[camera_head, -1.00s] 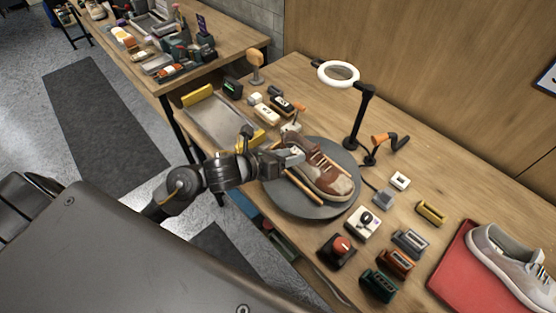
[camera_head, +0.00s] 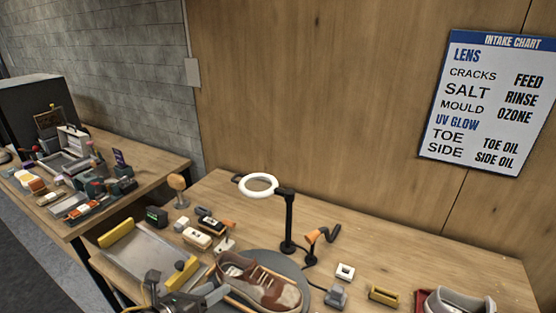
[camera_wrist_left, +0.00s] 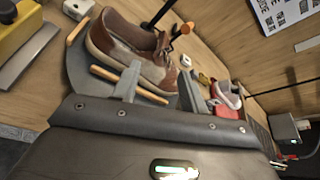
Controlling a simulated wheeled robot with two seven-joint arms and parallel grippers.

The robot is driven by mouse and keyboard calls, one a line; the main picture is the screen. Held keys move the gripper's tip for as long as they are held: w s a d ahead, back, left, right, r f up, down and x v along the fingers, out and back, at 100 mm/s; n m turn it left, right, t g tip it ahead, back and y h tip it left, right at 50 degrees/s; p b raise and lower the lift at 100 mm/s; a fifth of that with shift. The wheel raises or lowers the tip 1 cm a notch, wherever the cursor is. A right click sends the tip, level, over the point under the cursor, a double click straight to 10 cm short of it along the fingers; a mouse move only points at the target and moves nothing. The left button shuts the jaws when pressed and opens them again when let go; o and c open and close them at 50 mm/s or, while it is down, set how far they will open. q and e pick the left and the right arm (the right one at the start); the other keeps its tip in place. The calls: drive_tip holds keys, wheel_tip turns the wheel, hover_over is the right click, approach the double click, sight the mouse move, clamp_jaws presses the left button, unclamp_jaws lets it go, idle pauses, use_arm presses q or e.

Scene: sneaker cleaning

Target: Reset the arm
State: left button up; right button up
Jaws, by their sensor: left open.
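My left gripper (camera_head: 212,293) is at the bottom of the head view, at the left end of the brown and cream sneaker (camera_head: 262,284). Its two fingers are apart in the left wrist view (camera_wrist_left: 158,88), with the sneaker (camera_wrist_left: 135,45) just beyond them. Nothing is clearly held between them. The sneaker rests on the round grey turntable (camera_head: 318,297), beside a thin wooden stick (camera_wrist_left: 128,86). Whether a finger touches the sneaker or stick I cannot tell. My right gripper is not in view.
A ring lamp (camera_head: 258,186) on a black stand rises behind the turntable. A metal tray with yellow ends (camera_head: 150,255) lies to the left. Small blocks and tools surround the turntable. A pale shoe (camera_head: 458,302) sits at lower right. An intake chart (camera_head: 490,100) hangs on the wall.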

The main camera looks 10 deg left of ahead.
use_arm(q)
drive_tip(key=s+a+f+n+g+y, duration=0.3)
drive_tip(key=s+f+n, duration=0.6)
drive_tip(key=n, duration=0.8)
drive_tip(key=s+a+f+n+g+y, duration=0.2)
drive_tip(key=s+f+n+g+y, duration=0.35)
drive_tip(key=s+n, duration=0.9)
wheel_tip(320, 180, down, 28)
drive_tip(key=w+f+n+g+h+b, duration=0.1)
drive_tip(key=w+n+h+b, duration=0.1)
drive_tip(key=s+a+f+g+b, duration=0.1)
drive_tip(key=s+a+f, duration=0.1)
drive_tip(key=s+f, duration=1.4)
drive_tip(key=shift+s+a+f, duration=0.15)
drive_tip(key=shift+a+f, duration=0.1)
drive_tip(key=shift+f, duration=0.25)
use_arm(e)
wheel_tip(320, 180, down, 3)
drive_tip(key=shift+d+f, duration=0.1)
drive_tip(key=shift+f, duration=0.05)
